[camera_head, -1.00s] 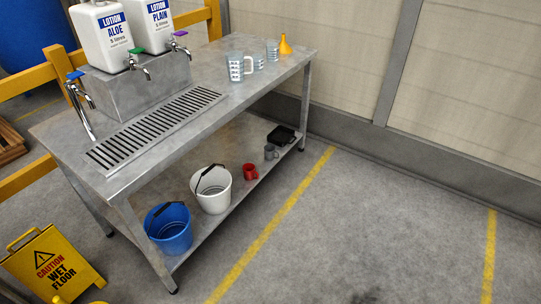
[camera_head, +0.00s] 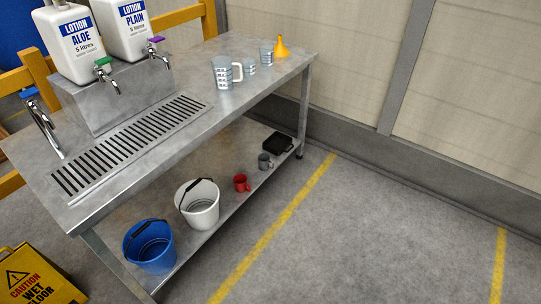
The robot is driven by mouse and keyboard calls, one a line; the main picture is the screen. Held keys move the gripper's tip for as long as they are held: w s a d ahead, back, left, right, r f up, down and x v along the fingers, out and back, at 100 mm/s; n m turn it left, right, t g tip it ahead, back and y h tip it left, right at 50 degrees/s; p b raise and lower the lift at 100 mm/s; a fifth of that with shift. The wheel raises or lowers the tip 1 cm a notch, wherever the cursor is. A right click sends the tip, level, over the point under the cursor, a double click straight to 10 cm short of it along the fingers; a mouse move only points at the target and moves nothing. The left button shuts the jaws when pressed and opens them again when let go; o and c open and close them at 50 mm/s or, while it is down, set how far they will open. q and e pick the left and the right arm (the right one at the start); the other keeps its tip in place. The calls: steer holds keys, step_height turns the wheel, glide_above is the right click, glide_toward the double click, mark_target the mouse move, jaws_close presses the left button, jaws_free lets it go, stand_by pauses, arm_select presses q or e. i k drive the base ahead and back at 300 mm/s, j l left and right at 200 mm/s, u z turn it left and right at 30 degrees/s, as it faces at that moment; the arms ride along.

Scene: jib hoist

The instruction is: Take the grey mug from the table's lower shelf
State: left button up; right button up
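The grey mug (camera_head: 264,161) stands on the table's lower shelf (camera_head: 223,205), near the shelf's right end. It sits between a red mug (camera_head: 241,183) on its left and a black tray-like object (camera_head: 278,143) behind it to the right. The metal table (camera_head: 205,127) has its top above the shelf, and the mug shows clear of the top's front edge. Neither of my grippers is in view.
On the shelf's left stand a white bucket (camera_head: 199,212) and a blue bucket (camera_head: 149,247). Jugs (camera_head: 223,75) and a yellow funnel (camera_head: 281,47) stand on the top. A wet-floor sign (camera_head: 38,278) stands at lower left. The floor right of the table is clear.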

mark_target(266, 164)
steer(key=i+l, duration=1.05)
steer(key=i, duration=0.2)
steer(key=i+l+u, duration=0.1)
steer(key=i+l, duration=0.95)
steer(key=i, duration=0.2)
